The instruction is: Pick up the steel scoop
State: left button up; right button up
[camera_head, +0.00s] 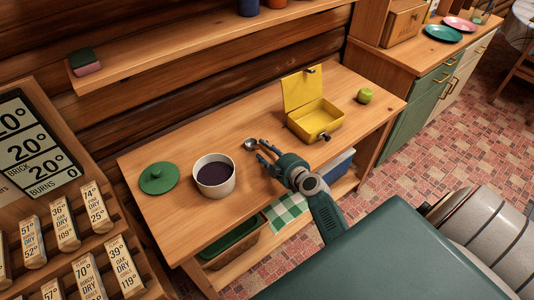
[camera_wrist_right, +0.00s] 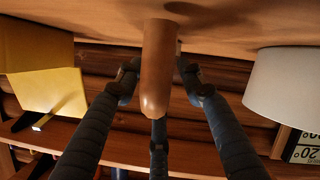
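The steel scoop (camera_head: 250,144) lies on the wooden table between the white bowl and the yellow box; its bowl end shows in the head view, and its handle is mostly hidden by my gripper. In the right wrist view its brown handle (camera_wrist_right: 158,60) reaches between my fingers. My right gripper (camera_head: 267,153) is at the scoop with its fingers spread around the handle; in the wrist view the gripper (camera_wrist_right: 160,95) shows gaps between fingers and handle. My left gripper is not in view.
A white bowl (camera_head: 228,184) of dark contents and a green lid (camera_head: 159,178) stand to the left. An open yellow box (camera_head: 302,127) and a green apple (camera_head: 365,95) are to the right. A shelf (camera_head: 190,47) runs along the wall above.

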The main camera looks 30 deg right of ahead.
aim_at(266, 149)
jog(key=shift+w+f, duration=0.1)
jog(key=shift+w, duration=0.1)
jog(key=shift+s, duration=0.1)
jog(key=c, duration=0.8)
grip_shut()
jog(key=shift+r, duration=0.4)
notch_tip(266, 149, up, 7)
jog(key=p, duration=0.2)
jog(key=shift+p, duration=0.35)
notch_tip(266, 149, up, 12)
jog(key=shift+r, duration=0.2)
